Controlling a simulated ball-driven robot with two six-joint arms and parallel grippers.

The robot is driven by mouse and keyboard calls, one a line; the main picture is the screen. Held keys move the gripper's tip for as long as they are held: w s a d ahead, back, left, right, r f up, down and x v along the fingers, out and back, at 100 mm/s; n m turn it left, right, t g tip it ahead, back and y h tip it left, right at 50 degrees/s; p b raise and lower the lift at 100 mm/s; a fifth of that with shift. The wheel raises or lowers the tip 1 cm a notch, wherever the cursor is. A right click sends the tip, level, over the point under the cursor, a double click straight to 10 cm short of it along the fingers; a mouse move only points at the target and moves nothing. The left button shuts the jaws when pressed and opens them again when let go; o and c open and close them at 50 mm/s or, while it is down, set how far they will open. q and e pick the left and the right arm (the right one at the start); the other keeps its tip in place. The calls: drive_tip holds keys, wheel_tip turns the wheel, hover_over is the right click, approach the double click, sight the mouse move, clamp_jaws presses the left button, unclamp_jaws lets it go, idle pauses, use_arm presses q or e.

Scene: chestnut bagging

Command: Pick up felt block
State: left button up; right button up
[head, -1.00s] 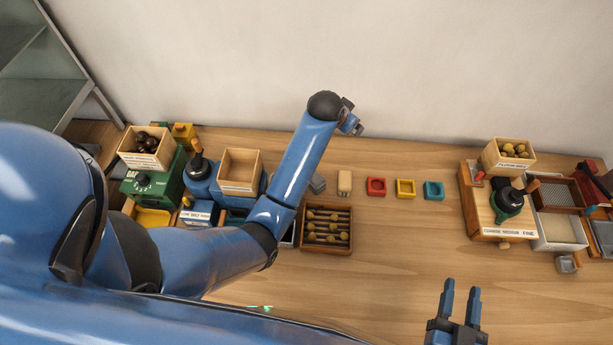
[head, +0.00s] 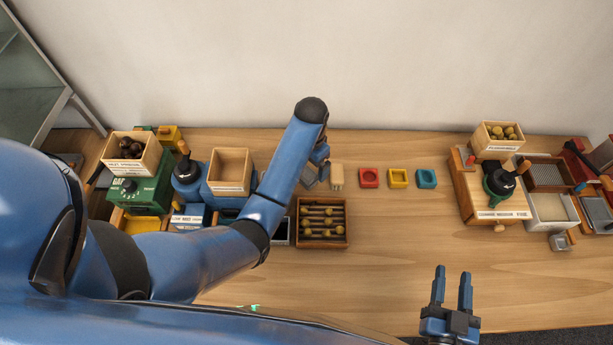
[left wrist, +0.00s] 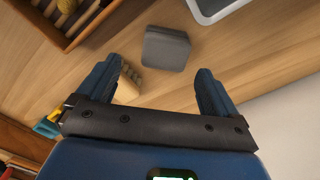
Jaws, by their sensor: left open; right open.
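The felt block appears to be the small grey block (head: 309,177) on the table, left of a beige block (head: 337,176). In the left wrist view the grey block (left wrist: 167,48) lies just beyond and between the open fingertips, not touching them. My left gripper (head: 320,172) is open and empty above the grey block, partly covering it in the head view; its fingers also show in the left wrist view (left wrist: 158,70). The beige block (left wrist: 128,85) there is partly hidden by the left-hand finger. My right gripper (head: 453,272) is open and empty near the table's front.
Red (head: 369,178), yellow (head: 398,178) and blue (head: 426,179) square pieces stand in a row to the right. A wooden tray (head: 322,243) with several compartments lies in front. The table right of the tray is clear. A wall stands behind.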

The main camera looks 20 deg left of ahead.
sight(308, 171)
use_arm(q)
drive_tip(key=shift+f, duration=0.35)
drive_tip(key=shift+a+f+p, duration=0.15)
drive_tip(key=shift+f+p, duration=0.25)
drive_tip(key=shift+f, duration=0.8)
drive_tip(key=shift+a+f+p, duration=0.15)
drive_tip(key=shift+f+p, duration=0.2)
drive_tip(key=shift+f, duration=0.8)
use_arm(e)
drive_tip(key=shift+r, duration=0.8)
use_arm(q)
drive_tip(key=c, duration=1.2)
drive_tip(key=shift+c, duration=0.2)
drive_tip(key=shift+r, duration=0.15)
